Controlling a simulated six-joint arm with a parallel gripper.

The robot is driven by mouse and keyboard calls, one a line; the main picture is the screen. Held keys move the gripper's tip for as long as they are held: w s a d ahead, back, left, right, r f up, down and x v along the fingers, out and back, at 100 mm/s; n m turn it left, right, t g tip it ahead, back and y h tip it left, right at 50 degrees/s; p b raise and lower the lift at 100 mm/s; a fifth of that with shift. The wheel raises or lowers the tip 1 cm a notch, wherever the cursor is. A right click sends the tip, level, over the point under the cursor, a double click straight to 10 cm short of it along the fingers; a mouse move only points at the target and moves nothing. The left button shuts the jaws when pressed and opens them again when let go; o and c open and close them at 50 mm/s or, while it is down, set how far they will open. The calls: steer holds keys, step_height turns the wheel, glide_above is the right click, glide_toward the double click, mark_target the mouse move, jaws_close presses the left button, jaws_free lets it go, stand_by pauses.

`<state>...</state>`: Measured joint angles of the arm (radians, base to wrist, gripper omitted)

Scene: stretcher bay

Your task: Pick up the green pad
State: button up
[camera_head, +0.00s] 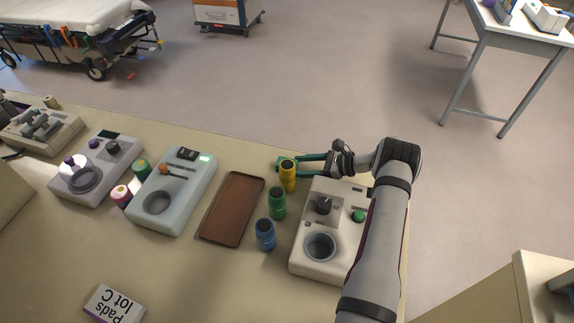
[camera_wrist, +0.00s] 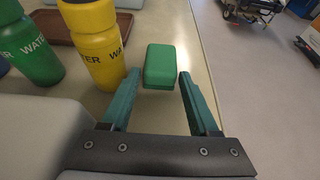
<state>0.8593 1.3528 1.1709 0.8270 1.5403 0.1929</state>
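The green pad (camera_wrist: 165,62) is a small rounded block on the beige counter, just ahead of and partly between my fingertips in the wrist view. My gripper (camera_wrist: 158,77) is open, with one teal finger on each side of the pad's near end. I cannot tell whether the right fingertip touches it. In the head view my gripper (camera_head: 301,164) reaches left over the counter's far edge, behind the yellow bottle (camera_head: 288,178). There the pad (camera_head: 280,162) is partly hidden by that bottle.
The yellow bottle stands close left of my fingers in the wrist view. A green bottle (camera_head: 277,205) and a blue bottle (camera_head: 265,236) stand nearer, beside a brown tray (camera_head: 231,210). A white device (camera_head: 306,262) stands below my gripper. The floor lies beyond the counter edge.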

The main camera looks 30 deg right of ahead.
jaws_close()
steer(key=shift+r, duration=0.1)
